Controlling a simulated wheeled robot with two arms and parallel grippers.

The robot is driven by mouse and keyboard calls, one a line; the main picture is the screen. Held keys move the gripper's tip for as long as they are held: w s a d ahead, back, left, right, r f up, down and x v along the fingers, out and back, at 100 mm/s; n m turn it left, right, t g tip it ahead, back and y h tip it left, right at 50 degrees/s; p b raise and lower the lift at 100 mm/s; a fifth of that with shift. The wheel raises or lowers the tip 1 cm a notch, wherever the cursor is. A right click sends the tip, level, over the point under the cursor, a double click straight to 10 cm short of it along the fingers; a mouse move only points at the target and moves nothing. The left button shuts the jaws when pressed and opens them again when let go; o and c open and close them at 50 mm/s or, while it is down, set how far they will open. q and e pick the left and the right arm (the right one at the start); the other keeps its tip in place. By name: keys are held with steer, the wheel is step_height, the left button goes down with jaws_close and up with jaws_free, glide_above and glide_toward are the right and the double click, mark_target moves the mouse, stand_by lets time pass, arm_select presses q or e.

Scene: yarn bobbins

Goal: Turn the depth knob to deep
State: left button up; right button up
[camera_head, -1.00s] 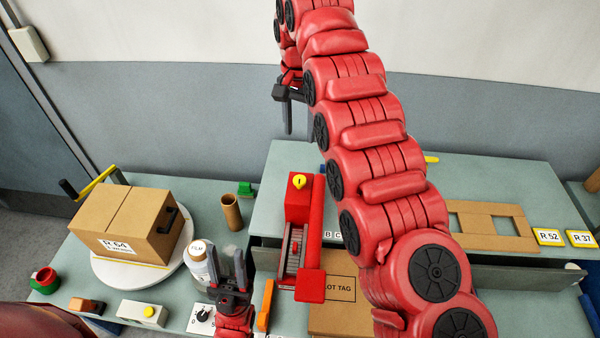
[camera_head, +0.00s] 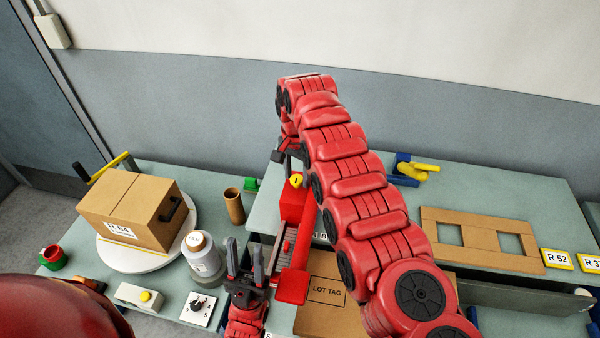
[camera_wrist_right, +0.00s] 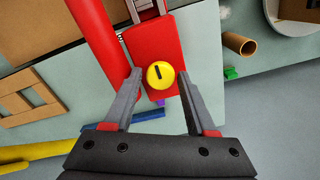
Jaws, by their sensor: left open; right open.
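A round yellow knob (camera_head: 296,181) with a black mark sits on the end of a red machine (camera_head: 293,208). In the right wrist view the knob (camera_wrist_right: 160,74) lies between the fingertips of my right gripper (camera_wrist_right: 159,80), which is open. A gap shows on each side of the knob, and its black mark runs roughly up and down in that view. I cannot tell how far the tips are above it. In the head view my right arm partly hides that gripper. My left gripper (camera_head: 246,262) is open and empty, left of the red machine's front end.
A white dial plate (camera_head: 198,309), a white bottle (camera_head: 204,258) and a cardboard box (camera_head: 128,211) on a round turntable stand at the left. A brown tube (camera_head: 235,206) stands behind my left gripper. A cardboard frame (camera_head: 482,240) lies at the right.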

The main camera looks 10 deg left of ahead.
steer(key=shift+s, duration=0.1)
steer(key=shift+a, duration=0.1)
steer(key=shift+c, duration=0.5)
jaws_close()
